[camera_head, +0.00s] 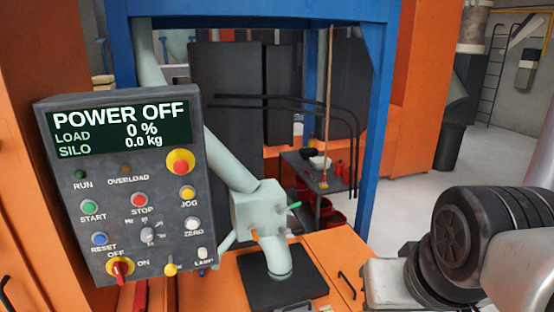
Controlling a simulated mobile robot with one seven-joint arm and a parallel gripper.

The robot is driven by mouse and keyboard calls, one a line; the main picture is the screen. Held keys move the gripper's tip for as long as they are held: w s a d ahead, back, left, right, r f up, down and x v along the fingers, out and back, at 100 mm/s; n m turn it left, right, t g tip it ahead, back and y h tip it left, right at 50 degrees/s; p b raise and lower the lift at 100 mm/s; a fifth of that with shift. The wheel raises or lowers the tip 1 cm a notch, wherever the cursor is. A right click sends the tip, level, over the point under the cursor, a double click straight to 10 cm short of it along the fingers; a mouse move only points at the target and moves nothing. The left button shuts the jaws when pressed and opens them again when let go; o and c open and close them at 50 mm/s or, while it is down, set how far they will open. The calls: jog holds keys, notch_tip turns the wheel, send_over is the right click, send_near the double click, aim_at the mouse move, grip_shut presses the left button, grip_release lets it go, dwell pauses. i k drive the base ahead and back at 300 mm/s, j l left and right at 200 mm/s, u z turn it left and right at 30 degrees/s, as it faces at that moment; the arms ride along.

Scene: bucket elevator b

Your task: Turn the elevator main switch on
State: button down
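The grey control panel (140,190) stands at the left, and its screen (122,124) reads POWER OFF, LOAD 0 %, SILO 0.0 kg. The main switch (121,268) is a red knob on a yellow base at the panel's lower left, between the labels OFF and ON. Its handle looks roughly upright. A separate small yellow knob (170,269) sits to its right. Part of my arm shows at the lower right, well away from the panel. My gripper cannot be made out in this view.
The panel also carries a red emergency button (180,162) and several push buttons. A pale green pipe housing (262,212) stands right of the panel on an orange surface. A blue frame (374,110) rises behind it. A grey cart (316,180) stands behind. Floor at the right looks clear.

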aim_at(119, 269)
jog(key=u, duration=1.65)
jog(key=i+l+z, duration=0.2)
jog(key=l, duration=0.15)
